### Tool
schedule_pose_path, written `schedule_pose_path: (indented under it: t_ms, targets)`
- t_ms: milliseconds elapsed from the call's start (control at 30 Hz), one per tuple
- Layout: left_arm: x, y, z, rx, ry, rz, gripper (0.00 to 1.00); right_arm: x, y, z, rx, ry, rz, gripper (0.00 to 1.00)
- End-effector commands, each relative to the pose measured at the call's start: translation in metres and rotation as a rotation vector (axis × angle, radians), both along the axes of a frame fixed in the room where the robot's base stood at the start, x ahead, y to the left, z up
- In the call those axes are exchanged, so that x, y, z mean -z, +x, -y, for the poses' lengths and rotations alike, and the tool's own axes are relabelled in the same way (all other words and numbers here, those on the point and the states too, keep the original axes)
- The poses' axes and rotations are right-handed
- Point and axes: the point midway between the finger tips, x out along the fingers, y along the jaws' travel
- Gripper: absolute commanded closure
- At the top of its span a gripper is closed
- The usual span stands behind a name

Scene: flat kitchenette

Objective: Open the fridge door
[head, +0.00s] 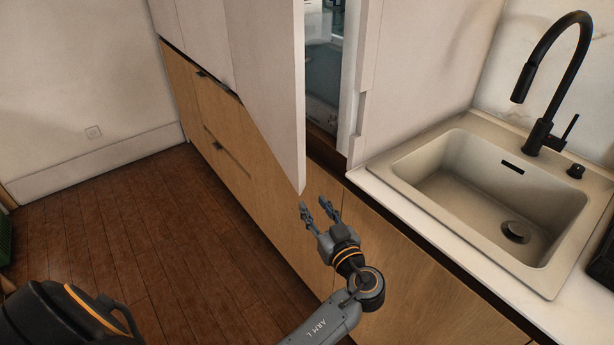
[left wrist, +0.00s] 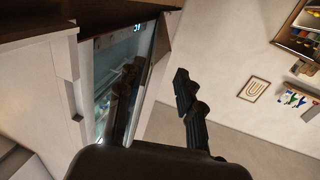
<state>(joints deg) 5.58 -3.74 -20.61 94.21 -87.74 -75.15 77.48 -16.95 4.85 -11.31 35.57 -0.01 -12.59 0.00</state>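The fridge door (head: 276,85) is a tall white panel standing partly open in the head view. Its lower corner ends just above my left gripper in the picture. Through the gap the lit fridge interior (head: 323,72) shows shelves and contents; it also shows in the left wrist view (left wrist: 104,78). My left gripper (head: 317,207) is open and empty, its two fingers apart near the door's free edge. In the left wrist view, one finger overlaps the fridge opening and the other is on the door's outer side (left wrist: 158,85). I cannot tell whether either touches the door. My right gripper is not in view.
A sink (head: 490,195) with a black faucet (head: 548,85) is set in the counter at right. Wooden cabinet fronts (head: 225,130) run along the left and below. The wooden floor (head: 150,230) at left is mostly clear.

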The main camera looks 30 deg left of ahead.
Motion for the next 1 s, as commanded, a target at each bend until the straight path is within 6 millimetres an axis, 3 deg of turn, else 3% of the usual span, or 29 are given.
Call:
schedule_pose_path:
  t_ms: [167,367,700,1000]
  targets:
    - [-0.011,0.005,-0.012,-0.017,0.004,0.031,0.64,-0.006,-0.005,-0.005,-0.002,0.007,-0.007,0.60]
    - [-0.013,0.028,-0.044,-0.015,0.006,0.029,0.64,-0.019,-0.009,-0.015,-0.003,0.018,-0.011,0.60]
    - [-0.011,0.066,-0.098,-0.014,0.004,0.026,0.64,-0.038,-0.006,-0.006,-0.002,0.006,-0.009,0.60]
    - [-0.008,0.078,-0.114,-0.012,0.000,0.026,0.64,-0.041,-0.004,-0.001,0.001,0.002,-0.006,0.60]
